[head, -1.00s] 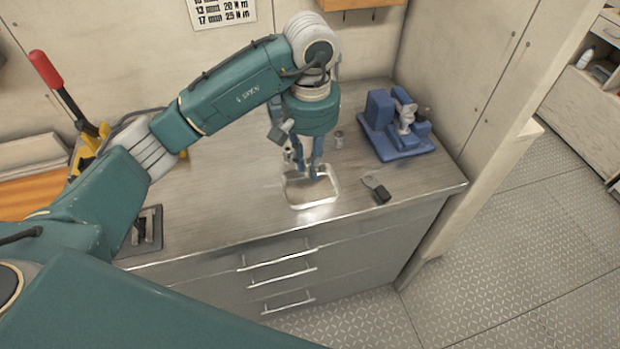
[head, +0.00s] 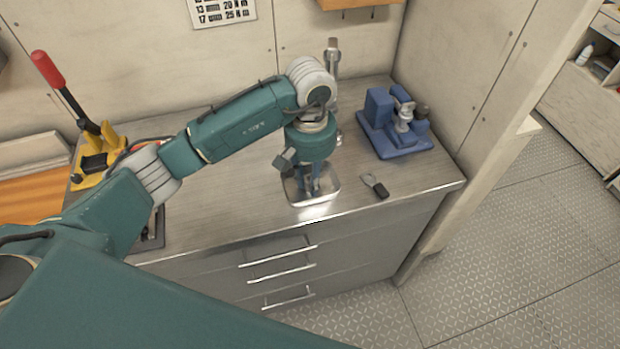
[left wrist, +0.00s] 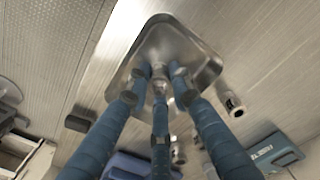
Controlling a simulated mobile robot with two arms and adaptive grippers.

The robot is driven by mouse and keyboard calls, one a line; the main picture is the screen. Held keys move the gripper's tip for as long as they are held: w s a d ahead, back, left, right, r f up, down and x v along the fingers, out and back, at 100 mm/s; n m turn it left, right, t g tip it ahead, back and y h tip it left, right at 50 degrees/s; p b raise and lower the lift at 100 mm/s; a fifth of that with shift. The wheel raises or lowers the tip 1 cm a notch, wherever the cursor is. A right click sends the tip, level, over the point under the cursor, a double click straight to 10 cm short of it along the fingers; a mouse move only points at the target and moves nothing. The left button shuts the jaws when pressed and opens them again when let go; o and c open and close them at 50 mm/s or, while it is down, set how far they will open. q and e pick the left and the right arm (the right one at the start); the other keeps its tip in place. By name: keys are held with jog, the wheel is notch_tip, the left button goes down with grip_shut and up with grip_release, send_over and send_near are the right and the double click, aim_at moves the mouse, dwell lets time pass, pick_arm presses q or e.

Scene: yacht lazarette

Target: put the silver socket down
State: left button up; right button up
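My left gripper (head: 309,190) points down into a shallow metal tray (head: 314,206) on the counter. In the left wrist view its blue fingers (left wrist: 159,74) close in around a small silver socket (left wrist: 160,67), low over the floor of the tray (left wrist: 172,40). The fingers look shut on it; whether the socket touches the tray floor I cannot tell. In the head view the fingers hide the socket. My right gripper is in neither view.
Another small metal cylinder (left wrist: 230,103) stands outside the tray. A yellow lever device with red grip (head: 95,150) stands at the left.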

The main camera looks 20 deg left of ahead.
pick_arm(q)
jog(key=o, duration=0.3)
jog(key=shift+o, duration=0.2)
jog(key=shift+r, duration=0.15)
notch_tip(320, 180, up, 12)
jog(key=b, duration=0.2)
jog(key=shift+b, duration=0.35)
